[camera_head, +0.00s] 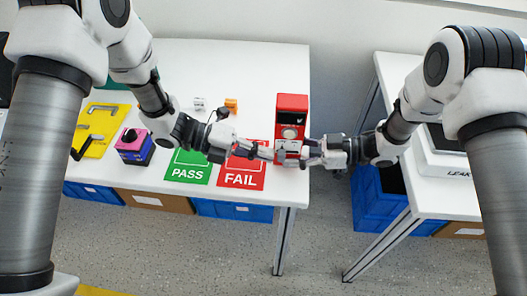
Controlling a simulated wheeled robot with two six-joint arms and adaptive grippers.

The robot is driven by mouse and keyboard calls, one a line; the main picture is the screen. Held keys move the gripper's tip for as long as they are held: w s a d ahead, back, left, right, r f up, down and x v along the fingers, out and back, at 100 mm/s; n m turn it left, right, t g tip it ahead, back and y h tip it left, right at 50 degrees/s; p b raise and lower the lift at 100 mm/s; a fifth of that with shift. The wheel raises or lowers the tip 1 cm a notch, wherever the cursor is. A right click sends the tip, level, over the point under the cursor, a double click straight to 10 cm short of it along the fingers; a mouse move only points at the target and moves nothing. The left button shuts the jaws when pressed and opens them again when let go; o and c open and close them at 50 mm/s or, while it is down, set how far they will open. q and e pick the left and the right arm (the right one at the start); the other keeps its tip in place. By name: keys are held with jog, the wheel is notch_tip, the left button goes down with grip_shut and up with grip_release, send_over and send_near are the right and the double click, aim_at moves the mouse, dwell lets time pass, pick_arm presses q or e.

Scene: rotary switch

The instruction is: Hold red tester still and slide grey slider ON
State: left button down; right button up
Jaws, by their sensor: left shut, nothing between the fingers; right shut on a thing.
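The red tester (292,108) stands upright near the right edge of the white table, with a round pale dial on its front. My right gripper (308,153) comes in from the right and is shut on the tester's lower part. My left gripper (268,153) comes in from the left and is shut and empty, its tips close to the tester's lower left front. The grey slider cannot be made out; the grippers cover that part of the tester.
A green PASS mat (188,172) and a red FAIL mat (241,179) lie at the table's front. A purple-and-blue box with a black knob (134,147) and a yellow tray (97,122) are at left. Small white (199,103) and orange (231,105) parts lie behind. A gap separates the right table.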

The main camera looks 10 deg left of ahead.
aim_at(278, 153)
pick_arm(q)
jog(key=shift+d, duration=0.1)
jog(key=d, duration=0.3)
jog(key=shift+d, duration=0.25)
jog(key=shift+a, duration=0.1)
jog(key=shift+a, duration=0.5)
jog(key=v, duration=1.3)
jog(key=shift+a+f, duration=0.15)
jog(key=shift+f, duration=0.25)
pick_arm(e)
jog(key=o, duration=1.3)
